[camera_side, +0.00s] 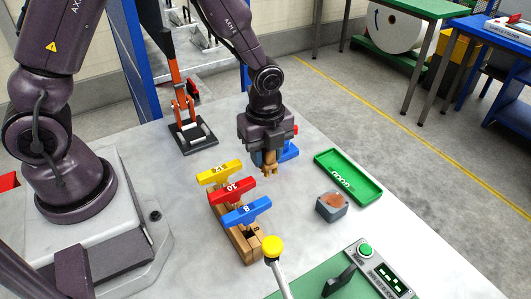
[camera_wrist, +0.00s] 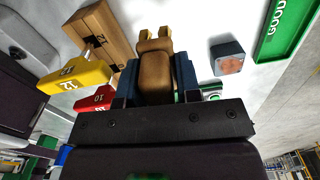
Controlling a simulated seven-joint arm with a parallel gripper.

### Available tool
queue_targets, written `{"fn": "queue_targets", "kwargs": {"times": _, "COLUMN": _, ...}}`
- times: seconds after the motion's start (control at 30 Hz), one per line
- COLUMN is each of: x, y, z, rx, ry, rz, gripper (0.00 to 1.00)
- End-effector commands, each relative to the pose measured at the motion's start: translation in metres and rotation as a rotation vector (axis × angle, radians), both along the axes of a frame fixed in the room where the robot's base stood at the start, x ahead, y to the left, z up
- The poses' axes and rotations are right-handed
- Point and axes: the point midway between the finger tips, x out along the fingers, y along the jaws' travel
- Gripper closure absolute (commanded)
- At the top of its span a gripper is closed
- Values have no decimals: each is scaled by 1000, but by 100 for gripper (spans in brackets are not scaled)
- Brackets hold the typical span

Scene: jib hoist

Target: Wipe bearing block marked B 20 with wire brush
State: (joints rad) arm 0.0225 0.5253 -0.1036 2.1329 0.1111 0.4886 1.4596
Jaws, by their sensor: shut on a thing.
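The bearing block (camera_side: 331,206) is a small grey block with a reddish-brown patch on top, right of my gripper on the table. It also shows in the wrist view (camera_wrist: 228,58); its marking is not readable. My gripper (camera_side: 270,163) points down and is shut on a brown, wooden-looking piece (camera_wrist: 155,70), apparently the wire brush.
A rack of yellow (camera_side: 220,172), red (camera_side: 232,190) and blue (camera_side: 246,210) T-handled tools stands left of the block. A green tray (camera_side: 362,188) lies behind the block. A control panel (camera_side: 384,272) and a yellow-knobbed lever (camera_side: 272,247) are in front.

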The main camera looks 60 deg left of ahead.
Motion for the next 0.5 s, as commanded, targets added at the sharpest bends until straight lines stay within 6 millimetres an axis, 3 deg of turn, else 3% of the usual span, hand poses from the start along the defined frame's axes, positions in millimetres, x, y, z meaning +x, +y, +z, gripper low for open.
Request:
{"fn": "queue_targets", "kwargs": {"times": 0.17, "x": 3, "y": 2, "z": 0, "rx": 0, "ry": -1, "rz": 1, "gripper": 88}}
{"fn": "queue_targets", "kwargs": {"times": 0.27, "x": 16, "y": 12, "z": 2, "rx": -1, "ry": -2, "rz": 1, "gripper": 88}}
{"fn": "queue_targets", "kwargs": {"times": 0.37, "x": 40, "y": 34, "z": 6, "rx": -1, "ry": -3, "rz": 3, "gripper": 88}}
{"fn": "queue_targets", "kwargs": {"times": 0.5, "x": 75, "y": 81, "z": 15, "rx": -1, "ry": -3, "rz": 0, "gripper": 88}}
